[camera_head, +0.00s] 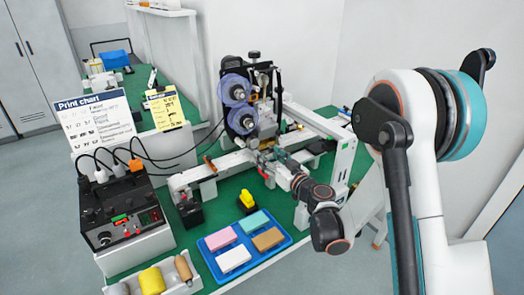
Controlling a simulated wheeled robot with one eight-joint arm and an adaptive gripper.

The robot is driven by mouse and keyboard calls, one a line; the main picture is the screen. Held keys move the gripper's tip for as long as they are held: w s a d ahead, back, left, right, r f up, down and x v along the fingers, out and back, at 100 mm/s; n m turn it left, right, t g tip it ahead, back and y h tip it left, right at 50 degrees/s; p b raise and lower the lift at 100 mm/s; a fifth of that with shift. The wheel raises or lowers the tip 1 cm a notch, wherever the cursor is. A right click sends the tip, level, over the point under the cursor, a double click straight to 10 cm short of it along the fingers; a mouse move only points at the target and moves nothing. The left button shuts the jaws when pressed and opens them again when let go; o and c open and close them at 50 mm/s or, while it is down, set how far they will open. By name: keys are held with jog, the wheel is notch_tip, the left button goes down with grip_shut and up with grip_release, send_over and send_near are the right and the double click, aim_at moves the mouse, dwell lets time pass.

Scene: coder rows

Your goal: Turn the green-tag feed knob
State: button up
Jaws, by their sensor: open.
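My gripper (268,160) is at the front of the coder machine, below its two purple-blue reels (237,88). Its jaws are open and small in the picture, and they overlap the machine's front parts. I cannot tell whether they touch anything. The coder machine (265,95) stands on the green bench top. I cannot clearly pick out a knob with a green tag; any knob near the jaws is too small or hidden behind my gripper and wrist. A black control box (120,212) at left has dials and small green and red lit parts.
A blue tray (211,258) with several coloured blocks lies at the front of the bench. A yellow-and-black item (249,201) stands behind it. A print chart (96,122) and yellow card (166,109) stand at left. Black cables run from the box toward the machine.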

aim_at(255, 144)
jog(key=b+x, duration=0.1)
jog(key=x, duration=0.5)
jog(key=shift+f+b, duration=0.1)
jog(key=shift+b, duration=0.3)
jog(key=shift+w+a, duration=0.35)
jog(key=shift+w, duration=0.1)
jog(key=c, duration=1.1)
